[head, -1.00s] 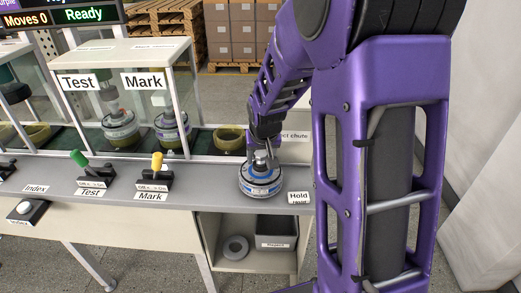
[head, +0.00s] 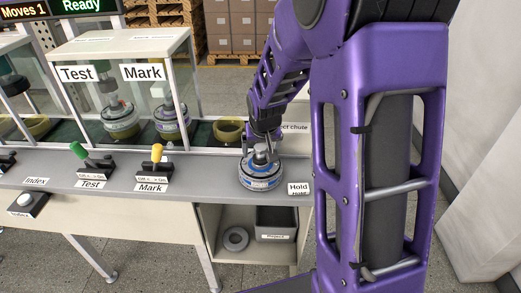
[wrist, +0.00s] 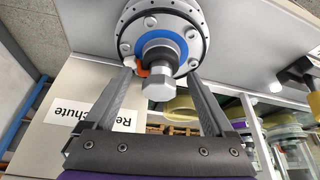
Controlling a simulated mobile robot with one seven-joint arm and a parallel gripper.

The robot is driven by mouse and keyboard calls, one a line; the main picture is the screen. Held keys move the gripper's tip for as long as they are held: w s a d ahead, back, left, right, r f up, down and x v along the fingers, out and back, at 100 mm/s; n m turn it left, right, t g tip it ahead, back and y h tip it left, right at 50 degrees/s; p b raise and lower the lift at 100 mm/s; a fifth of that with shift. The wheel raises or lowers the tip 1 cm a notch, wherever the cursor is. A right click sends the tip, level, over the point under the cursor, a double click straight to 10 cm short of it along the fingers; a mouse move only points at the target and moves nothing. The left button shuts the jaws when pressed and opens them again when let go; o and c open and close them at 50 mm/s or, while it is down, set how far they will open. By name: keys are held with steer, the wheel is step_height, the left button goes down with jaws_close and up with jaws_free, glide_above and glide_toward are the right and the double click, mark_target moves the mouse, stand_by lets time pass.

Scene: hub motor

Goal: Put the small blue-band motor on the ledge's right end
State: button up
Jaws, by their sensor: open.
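The small blue-band motor (head: 261,176) stands upright on the grey ledge (head: 215,189) near its right end, just left of the Hold label (head: 298,189). In the wrist view the motor (wrist: 190,20) shows a grey flange, a blue ring and a central shaft with a hex end. My gripper (head: 264,141) is right above the motor. In the wrist view its two fingers (wrist: 161,78) are spread, one on each side of the shaft, with gaps between them and it. A small orange part shows beside the shaft.
Yellow Mark (head: 156,153) and green Test (head: 79,151) levers stand on the ledge to the left. Behind is a glass-sided enclosure (head: 120,45) with motors inside. A reject bin (head: 276,222) and a grey ring (head: 236,238) sit on the shelf below.

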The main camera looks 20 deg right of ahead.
steer(key=p+v, duration=0.1)
steer(key=v, duration=1.1)
steer(key=shift+p, duration=0.3)
steer(key=shift+r, duration=0.1)
